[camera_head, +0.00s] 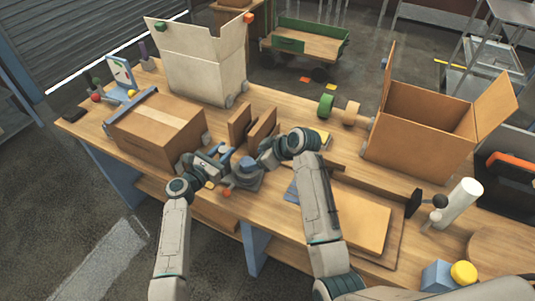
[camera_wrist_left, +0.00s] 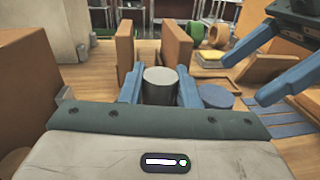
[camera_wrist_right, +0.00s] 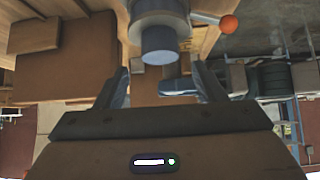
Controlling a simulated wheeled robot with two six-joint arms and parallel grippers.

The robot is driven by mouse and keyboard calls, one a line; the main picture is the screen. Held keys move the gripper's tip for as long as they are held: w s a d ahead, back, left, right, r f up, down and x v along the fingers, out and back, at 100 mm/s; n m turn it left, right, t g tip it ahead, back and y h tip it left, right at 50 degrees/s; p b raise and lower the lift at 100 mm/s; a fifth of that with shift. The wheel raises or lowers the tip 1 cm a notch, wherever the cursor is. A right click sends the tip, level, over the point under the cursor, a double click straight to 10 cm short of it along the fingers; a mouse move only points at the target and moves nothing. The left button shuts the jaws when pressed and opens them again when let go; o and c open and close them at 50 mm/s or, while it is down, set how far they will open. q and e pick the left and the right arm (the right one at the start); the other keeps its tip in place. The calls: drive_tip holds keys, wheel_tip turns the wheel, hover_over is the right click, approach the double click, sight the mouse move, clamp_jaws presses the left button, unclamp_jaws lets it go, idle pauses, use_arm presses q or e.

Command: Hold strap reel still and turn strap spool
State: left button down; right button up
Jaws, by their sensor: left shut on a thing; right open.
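The strap reel (camera_head: 246,180) is a squat grey body near the table's front edge. A bluish-grey cap, apparently the strap spool (camera_head: 247,162), stands on it. An orange ball (camera_head: 227,193) sits at its near side and also shows in the right wrist view (camera_wrist_right: 229,23). My left gripper (camera_head: 226,168) is shut on the reel; the left wrist view shows a dark grey cylinder (camera_wrist_left: 160,88) between its fingers. My right gripper (camera_head: 254,158) is open above, close to the spool. In the right wrist view the spool's cap (camera_wrist_right: 158,57) lies between the spread fingertips, with gaps both sides.
A closed carton (camera_head: 155,128) stands left and an open box (camera_head: 420,125) right. Upright brown panels (camera_head: 262,130) stand just behind the reel. A blue disc (camera_wrist_left: 215,96) and blue strips (camera_wrist_left: 285,128) lie to the right in the left wrist view.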

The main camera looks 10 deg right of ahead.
drive_tip(key=v, duration=0.6)
drive_tip(key=shift+f, duration=0.1)
drive_tip(key=t+y, duration=0.3)
drive_tip(key=y, duration=0.1)
approach(247, 162)
drive_tip(key=x, duration=1)
drive_tip(key=shift+w+f, duration=0.1)
drive_tip(key=shift+f, duration=0.35)
drive_tip(key=c, duration=1)
drive_tip(key=shift+o, duration=0.2)
drive_tip(key=shift+m+t+h, duration=1.1)
drive_tip(key=shift+m+h, duration=0.4)
drive_tip(key=shift+m, duration=0.1)
